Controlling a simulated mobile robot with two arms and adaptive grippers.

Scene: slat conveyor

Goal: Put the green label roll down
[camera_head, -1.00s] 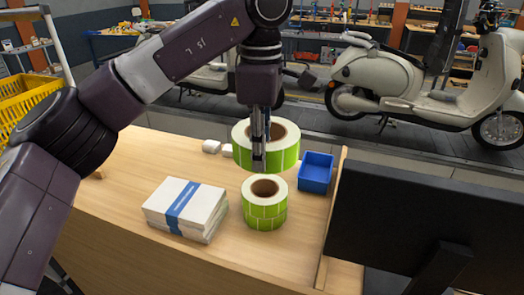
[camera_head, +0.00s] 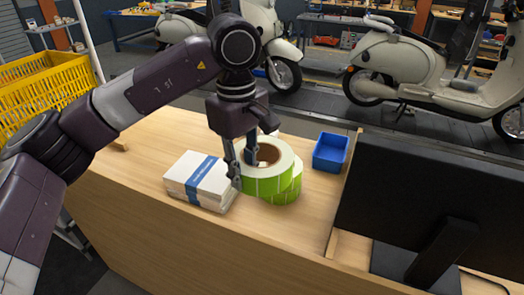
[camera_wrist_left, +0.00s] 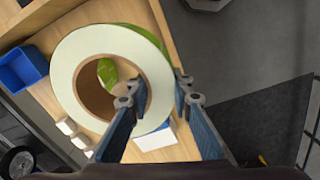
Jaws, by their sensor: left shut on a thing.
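My left gripper (camera_head: 243,168) is shut on the wall of a green label roll (camera_head: 264,182), a wide ring with a pale top face and a brown core. One finger is inside the core and the other outside, as the left wrist view shows at the gripper (camera_wrist_left: 160,85) and the held roll (camera_wrist_left: 72,62). A second green roll (camera_head: 294,187) shows behind and right of the held one, mostly hidden by it. Whether the two touch, or the held roll touches the table, I cannot tell. My right gripper is not in view.
A white paper stack (camera_head: 187,177) with a blue band lies just left of the rolls on the wooden table (camera_head: 265,235). A blue bin (camera_head: 331,152) stands behind right. A black monitor (camera_head: 405,195) stands at right. The table front is clear.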

